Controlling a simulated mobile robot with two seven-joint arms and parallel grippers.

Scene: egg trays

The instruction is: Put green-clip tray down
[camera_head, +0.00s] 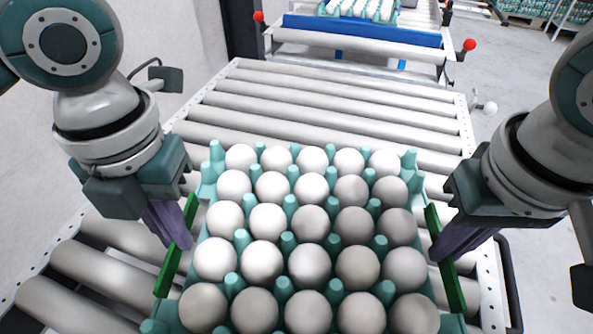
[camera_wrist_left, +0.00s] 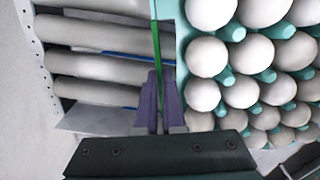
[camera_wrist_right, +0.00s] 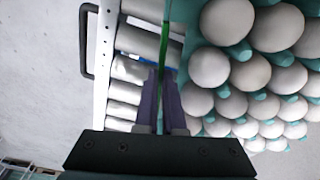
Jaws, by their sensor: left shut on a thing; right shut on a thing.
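A teal egg tray (camera_head: 207,172) full of white eggs is in the lower middle of the head view, over the roller conveyor. A green clip (camera_head: 170,270) is on its left side and another green clip (camera_head: 452,286) is on its right side. My left gripper (camera_head: 180,240) is shut on the left clip, which also shows between its purple fingers in the left wrist view (camera_wrist_left: 156,45). My right gripper (camera_head: 440,252) is shut on the right clip, also seen in the right wrist view (camera_wrist_right: 163,50). Whether the tray's underside touches the rollers is hidden.
The roller conveyor (camera_head: 330,107) has bare rollers beyond the tray and to its left. A metal side rail (camera_head: 468,125) runs along its right. Further back stands another conveyor with a blue band (camera_head: 362,31) and a tray of eggs (camera_head: 360,10).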

